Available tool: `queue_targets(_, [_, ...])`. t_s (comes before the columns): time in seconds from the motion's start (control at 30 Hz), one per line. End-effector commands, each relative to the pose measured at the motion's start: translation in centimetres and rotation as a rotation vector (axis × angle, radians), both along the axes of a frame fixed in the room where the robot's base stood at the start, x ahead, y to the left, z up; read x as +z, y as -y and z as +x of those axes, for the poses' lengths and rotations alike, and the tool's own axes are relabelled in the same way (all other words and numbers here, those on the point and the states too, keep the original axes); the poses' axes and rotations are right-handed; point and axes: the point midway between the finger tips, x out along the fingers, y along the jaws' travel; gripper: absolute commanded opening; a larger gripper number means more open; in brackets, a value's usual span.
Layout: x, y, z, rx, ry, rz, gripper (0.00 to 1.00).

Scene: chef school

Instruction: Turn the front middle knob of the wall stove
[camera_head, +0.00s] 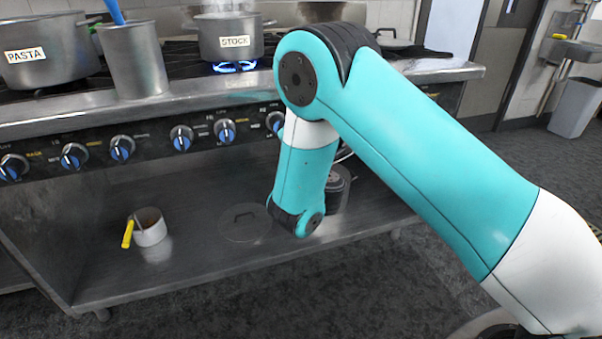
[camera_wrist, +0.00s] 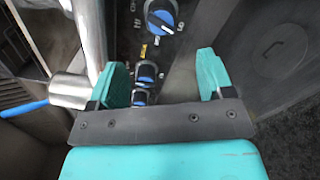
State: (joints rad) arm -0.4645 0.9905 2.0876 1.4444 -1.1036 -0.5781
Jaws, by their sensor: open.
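The wall stove (camera_head: 165,100) has a dark front panel with a row of several blue-and-silver knobs. The pair near the panel's middle, a left knob (camera_head: 181,138) and a right knob (camera_head: 225,131), is clear in the head view. Another knob (camera_head: 275,122) is partly behind my arm. My gripper is hidden in the head view. In the wrist view my gripper (camera_wrist: 161,78) is open, its two teal fingers apart. I see no contact; I cannot tell which is the front middle one.
A pasta pot (camera_head: 48,60), a metal container (camera_head: 135,62) with a blue handle, and a stock pot (camera_head: 230,42) over a lit blue flame (camera_head: 235,67) stand on top. The lower shelf (camera_head: 190,250) holds a small pan (camera_head: 150,228) with a yellow handle.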

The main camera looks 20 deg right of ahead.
Motion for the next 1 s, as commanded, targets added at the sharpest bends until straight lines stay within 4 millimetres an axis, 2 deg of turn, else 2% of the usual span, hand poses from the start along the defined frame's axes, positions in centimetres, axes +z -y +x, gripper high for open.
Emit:
queue_targets(0.03, [-0.9,0.0,-0.4,0.001,0.002,0.001,0.74])
queue_targets(0.5, [-0.3,0.1,-4.3,0.000,0.000,0.000,0.74])
queue_targets(1.0, [-0.1,0.1,-4.5,0.000,-0.001,0.000,0.74])
